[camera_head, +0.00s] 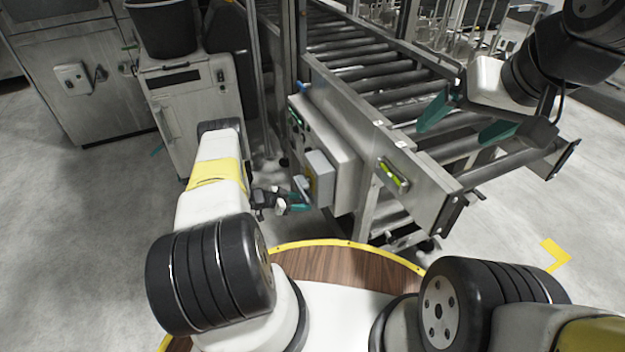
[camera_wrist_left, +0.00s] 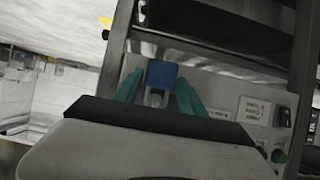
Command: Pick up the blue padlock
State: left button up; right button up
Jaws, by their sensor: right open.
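In the left wrist view the blue padlock (camera_wrist_left: 162,74) shows its blue body and pale shackle. It sits between the two teal fingers of my left gripper (camera_wrist_left: 161,88), close to both. Whether the fingers press on it is not clear. In the head view my left gripper (camera_head: 297,200) is beside the grey control box on the conveyor's side, and I cannot make out the padlock clearly there. My right gripper (camera_head: 470,120) is open and empty, with its teal fingers wide apart above the conveyor rollers.
The roller conveyor (camera_head: 375,75) runs from the back to the right front. Its grey control box (camera_head: 321,172) sticks out towards my left gripper. A cabinet (camera_head: 190,110) with a black bin (camera_head: 165,28) stands at the back left. The floor at the left is clear.

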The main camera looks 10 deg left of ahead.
pick_arm(q)
grip_shut()
jog(key=shift+r, duration=0.55)
jog(key=s+a, duration=1)
jog(key=a, duration=0.5)
jog(key=shift+r, duration=0.2)
